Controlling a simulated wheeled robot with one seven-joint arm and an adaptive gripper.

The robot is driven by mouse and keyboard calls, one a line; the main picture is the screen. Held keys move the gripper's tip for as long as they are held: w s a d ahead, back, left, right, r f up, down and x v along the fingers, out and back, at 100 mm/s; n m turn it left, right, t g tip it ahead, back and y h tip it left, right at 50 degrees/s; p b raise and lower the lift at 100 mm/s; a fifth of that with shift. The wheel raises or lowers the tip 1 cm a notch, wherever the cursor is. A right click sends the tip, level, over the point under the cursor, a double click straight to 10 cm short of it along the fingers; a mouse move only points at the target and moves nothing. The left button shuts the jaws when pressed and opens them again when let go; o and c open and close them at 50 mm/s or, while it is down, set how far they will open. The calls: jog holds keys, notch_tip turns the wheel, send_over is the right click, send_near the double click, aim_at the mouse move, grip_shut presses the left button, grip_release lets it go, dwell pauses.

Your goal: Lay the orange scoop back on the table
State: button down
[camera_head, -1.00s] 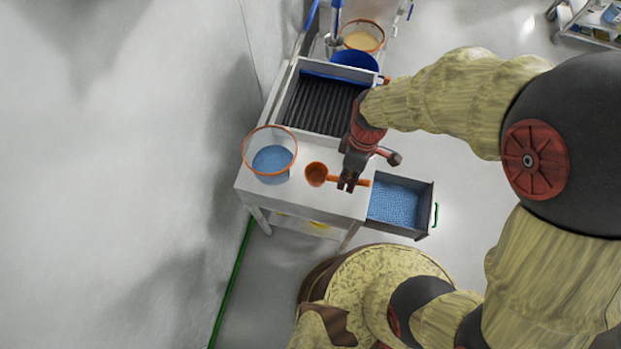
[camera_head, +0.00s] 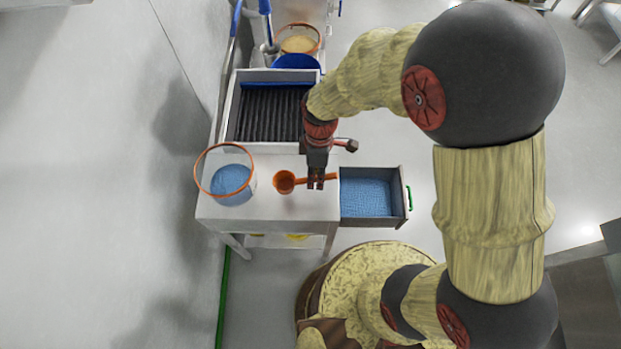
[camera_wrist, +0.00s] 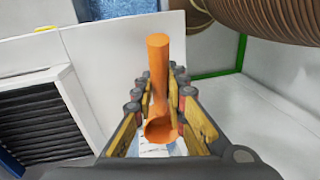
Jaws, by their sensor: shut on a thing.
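The orange scoop (camera_head: 285,182) is over the right part of the white table (camera_head: 260,207) in the head view, its cup to the left and its handle to the right. My gripper (camera_head: 316,184) is shut on the scoop's handle. In the wrist view the scoop (camera_wrist: 158,75) lies between the finger pads of my gripper (camera_wrist: 160,115), with the table top behind it. I cannot tell whether the scoop touches the table or is held just above it.
A clear bucket with an orange rim (camera_head: 225,185) holding blue granules stands left of the scoop. An open drawer (camera_head: 368,195) of blue granules juts out at the right. A dark ribbed tray (camera_head: 268,112) lies behind. Bare table lies in front of the scoop.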

jog(key=w+f, duration=0.1)
jog(key=f, duration=0.1)
jog(key=w+f, duration=0.2)
jog(key=shift+a+b, duration=0.3)
jog(key=shift+a, duration=0.1)
jog(key=shift+w+f+b, duration=0.15)
jog(key=shift+f+b, duration=0.05)
jog(key=shift+f, duration=0.65)
jog(key=shift+w+f+b, duration=0.1)
jog(key=shift+f+b, duration=0.05)
jog(key=shift+f, duration=0.7)
jog(key=shift+f, duration=0.1)
jog(key=shift+f, duration=0.1)
jog(key=c, duration=1.8)
grip_release()
notch_tip(320, 180, up, 12)
jog(key=w+p, duration=0.2)
jog(key=shift+d+r, duration=0.2)
jog(key=shift+r, duration=0.05)
